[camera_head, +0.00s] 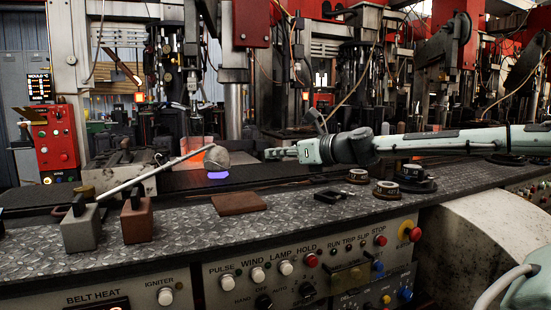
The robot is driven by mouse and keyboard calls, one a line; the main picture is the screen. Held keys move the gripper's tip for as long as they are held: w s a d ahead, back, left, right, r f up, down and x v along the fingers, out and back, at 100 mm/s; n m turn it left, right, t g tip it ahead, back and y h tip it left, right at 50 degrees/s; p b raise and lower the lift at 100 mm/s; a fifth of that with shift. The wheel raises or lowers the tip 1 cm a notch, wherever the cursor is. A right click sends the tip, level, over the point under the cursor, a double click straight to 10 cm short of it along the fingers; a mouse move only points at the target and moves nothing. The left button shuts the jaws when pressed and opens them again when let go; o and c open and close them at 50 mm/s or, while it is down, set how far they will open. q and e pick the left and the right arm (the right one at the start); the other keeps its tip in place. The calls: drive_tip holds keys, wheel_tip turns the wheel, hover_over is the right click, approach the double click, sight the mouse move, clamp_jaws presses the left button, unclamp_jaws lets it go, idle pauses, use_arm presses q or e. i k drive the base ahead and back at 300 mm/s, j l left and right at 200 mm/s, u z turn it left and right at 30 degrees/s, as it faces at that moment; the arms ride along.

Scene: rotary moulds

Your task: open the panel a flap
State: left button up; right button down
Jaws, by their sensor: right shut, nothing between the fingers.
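The control panel (320,245) runs along the front below the bench edge, with labelled knobs, buttons and lamps. A small yellowish cover (349,277) sits on it below the RUN, TRIP and SLIP labels and looks closed; it may be the panel A flap, but I cannot read a name on it. My right gripper (268,154) reaches in from the right, shut and empty, above the bench and well up and left of this cover. It is apart from the cover. My left gripper is not in view.
The patterned metal bench top (290,212) holds a brown plate (239,203), two blocks (137,217) with handles at left, and round dark fittings (387,190) at right. A ladle (216,158) with a long rod lies beyond. Machinery fills the back.

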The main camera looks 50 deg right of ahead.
sight(352, 292)
drive_tip(key=k, duration=1)
